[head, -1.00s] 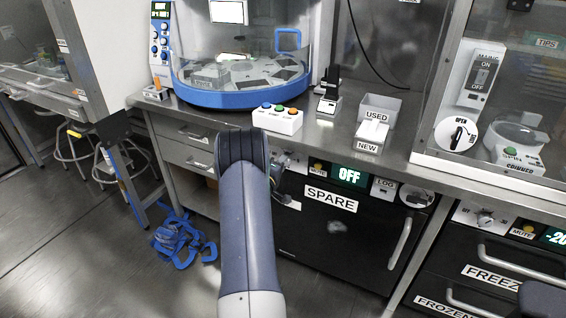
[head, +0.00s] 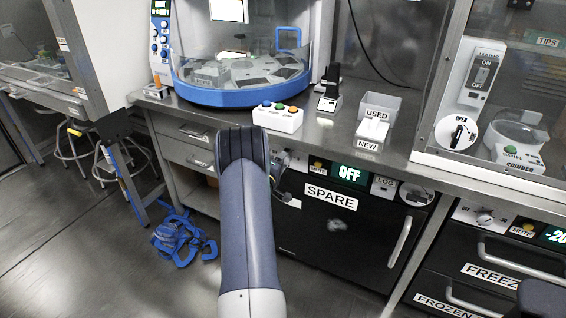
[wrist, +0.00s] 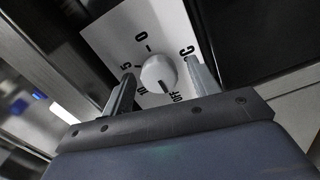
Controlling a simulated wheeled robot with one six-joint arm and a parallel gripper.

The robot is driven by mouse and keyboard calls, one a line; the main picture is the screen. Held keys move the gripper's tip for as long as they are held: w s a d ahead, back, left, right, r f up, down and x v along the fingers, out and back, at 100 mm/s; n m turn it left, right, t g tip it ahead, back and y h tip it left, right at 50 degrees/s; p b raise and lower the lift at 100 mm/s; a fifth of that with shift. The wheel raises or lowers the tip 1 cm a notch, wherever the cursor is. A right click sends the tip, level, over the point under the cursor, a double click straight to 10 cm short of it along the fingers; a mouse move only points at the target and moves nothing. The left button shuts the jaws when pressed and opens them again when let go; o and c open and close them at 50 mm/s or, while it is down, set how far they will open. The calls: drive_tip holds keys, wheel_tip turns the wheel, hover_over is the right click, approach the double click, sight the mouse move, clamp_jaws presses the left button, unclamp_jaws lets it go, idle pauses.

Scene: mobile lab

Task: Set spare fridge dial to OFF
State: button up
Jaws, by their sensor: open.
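The spare fridge (head: 330,235) is black with a SPARE label, and its green display (head: 349,174) reads OFF. Its dial is a round white knob (wrist: 158,74) on a white panel marked 0, 5, 10, C and OFF. The knob's dark mark points toward OFF. My gripper (wrist: 160,71) is open, with one finger on each side of the knob in the picture. No contact with the knob is clear. In the head view my gripper (head: 281,180) is partly hidden behind my arm, in front of the white dial panel (head: 299,160).
The steel bench edge (head: 350,150) runs above the fridge. The fridge handle (head: 399,243) stands out at the right. A freezer (head: 485,250) with its own dial (head: 485,216) is further right. Blue straps (head: 180,238) lie on the floor at left.

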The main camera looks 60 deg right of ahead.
drive_tip(key=a, duration=1.1)
drive_tip(key=shift+p, duration=0.4)
drive_tip(key=shift+d, duration=0.15)
drive_tip(key=d+b, duration=0.1)
drive_tip(key=d, duration=0.9)
drive_tip(key=shift+d, duration=0.35)
